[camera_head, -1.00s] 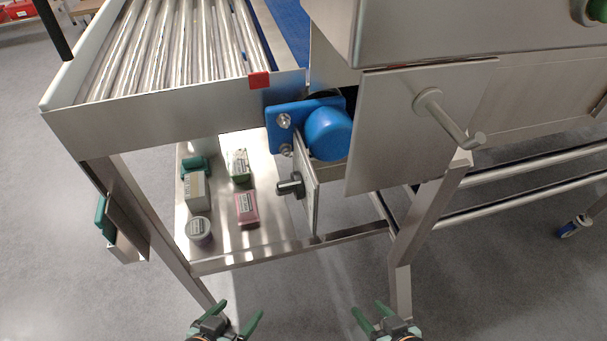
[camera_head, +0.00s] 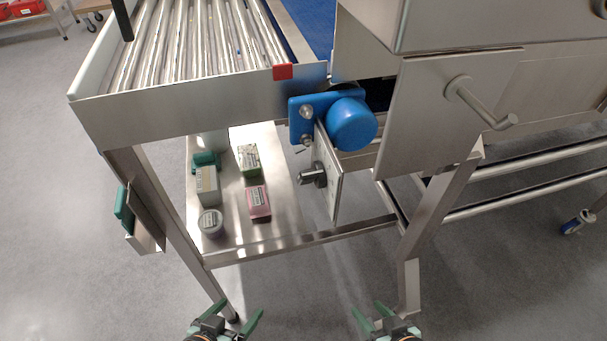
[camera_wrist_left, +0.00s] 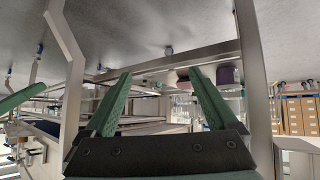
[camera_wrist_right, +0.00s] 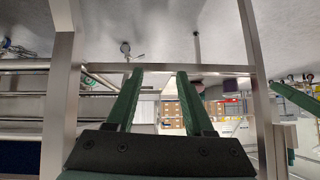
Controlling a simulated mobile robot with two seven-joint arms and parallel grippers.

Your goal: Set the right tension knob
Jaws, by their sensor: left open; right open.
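A dark tension knob (camera_head: 313,176) sticks out from a metal plate (camera_head: 329,178) below the blue motor housing (camera_head: 352,124), at the roller conveyor's end. I cannot tell from the views whether this is the right knob. My left gripper (camera_head: 226,310) is open and empty at the bottom of the head view, well below and left of the knob. My right gripper (camera_head: 368,310) is open and empty, below and right of the knob. The wrist views show the green fingers of the left gripper (camera_wrist_left: 158,88) and right gripper (camera_wrist_right: 161,85) spread with nothing between them.
A metal lower shelf (camera_head: 280,215) holds several small boxes and a round tin (camera_head: 211,223). A hinged panel with a lever handle (camera_head: 480,103) hangs right of the motor. Frame legs (camera_head: 180,225) flank the shelf. The floor in front is clear.

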